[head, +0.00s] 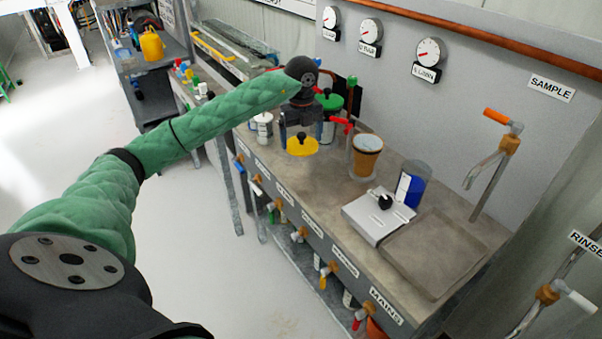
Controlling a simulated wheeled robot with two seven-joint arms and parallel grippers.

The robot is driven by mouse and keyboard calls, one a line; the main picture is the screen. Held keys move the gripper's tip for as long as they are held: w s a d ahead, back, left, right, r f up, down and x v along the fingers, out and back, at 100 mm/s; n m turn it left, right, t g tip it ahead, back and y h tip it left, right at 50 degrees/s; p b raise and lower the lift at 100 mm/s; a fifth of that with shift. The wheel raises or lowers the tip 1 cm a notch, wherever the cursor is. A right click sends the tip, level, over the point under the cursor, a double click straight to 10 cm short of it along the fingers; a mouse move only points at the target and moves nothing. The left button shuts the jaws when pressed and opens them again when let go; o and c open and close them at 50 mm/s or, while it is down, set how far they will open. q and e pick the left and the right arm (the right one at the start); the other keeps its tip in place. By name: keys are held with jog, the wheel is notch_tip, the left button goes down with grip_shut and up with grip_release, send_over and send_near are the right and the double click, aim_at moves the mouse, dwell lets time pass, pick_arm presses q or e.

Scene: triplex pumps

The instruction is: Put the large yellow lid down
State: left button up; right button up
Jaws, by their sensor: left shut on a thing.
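The large yellow lid (302,147) hangs level under my left gripper (300,128), near the front edge of the grey-brown counter (325,185). My left gripper points down and is shut on the lid, seemingly at its top; the fingertips are small and partly dark in this view. I cannot tell how far the lid is above the counter. My right gripper is not in view.
Valves line the front.

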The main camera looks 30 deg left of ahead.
aim_at(301, 172)
pick_arm(q)
jog(key=n, duration=0.5)
jog(key=shift+f+p, duration=1.1)
jog(key=shift+f, duration=3.9)
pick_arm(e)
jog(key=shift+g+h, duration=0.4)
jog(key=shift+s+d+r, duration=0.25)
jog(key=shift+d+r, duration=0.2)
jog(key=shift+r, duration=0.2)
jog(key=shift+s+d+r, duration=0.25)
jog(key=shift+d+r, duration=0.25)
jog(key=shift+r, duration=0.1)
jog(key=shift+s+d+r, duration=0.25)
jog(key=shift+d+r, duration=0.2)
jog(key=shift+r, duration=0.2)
pick_arm(q)
jog(key=shift+f, duration=0.15)
jog(key=o, duration=0.7)
jog(key=shift+o, duration=0.2)
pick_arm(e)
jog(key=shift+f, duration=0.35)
